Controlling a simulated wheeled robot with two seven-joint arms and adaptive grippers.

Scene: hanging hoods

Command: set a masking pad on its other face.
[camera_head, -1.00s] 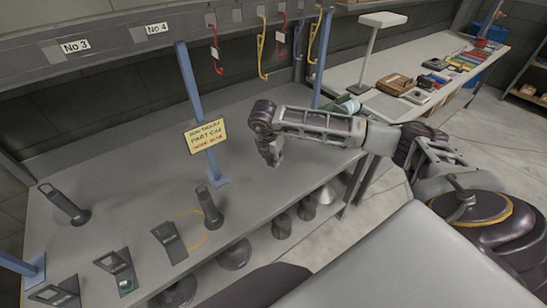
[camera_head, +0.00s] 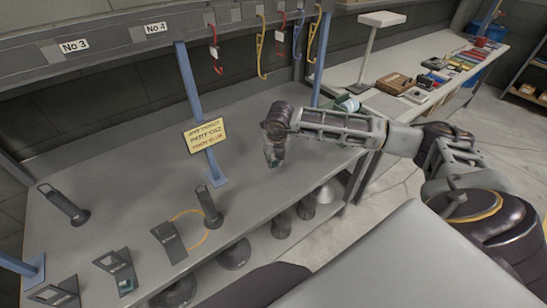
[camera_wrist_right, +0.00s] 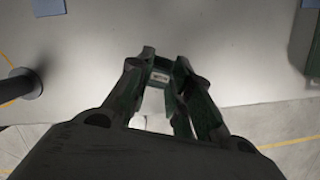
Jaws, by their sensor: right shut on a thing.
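My right gripper (camera_head: 272,158) is over the right part of the grey bench (camera_head: 130,160), pointing down. In the right wrist view its fingers (camera_wrist_right: 162,80) are closed on a small pad (camera_wrist_right: 159,77), pale with a darker mark and partly hidden by the fingers. I take it for the masking pad. In the head view the pad is too small to make out clearly at the fingertips, and I cannot tell whether it touches the bench. My left gripper is not in view.
A blue post (camera_head: 200,110) carries a yellow sign (camera_head: 205,136). Coloured hooks (camera_head: 262,45) hang above. The bench around the gripper is clear.

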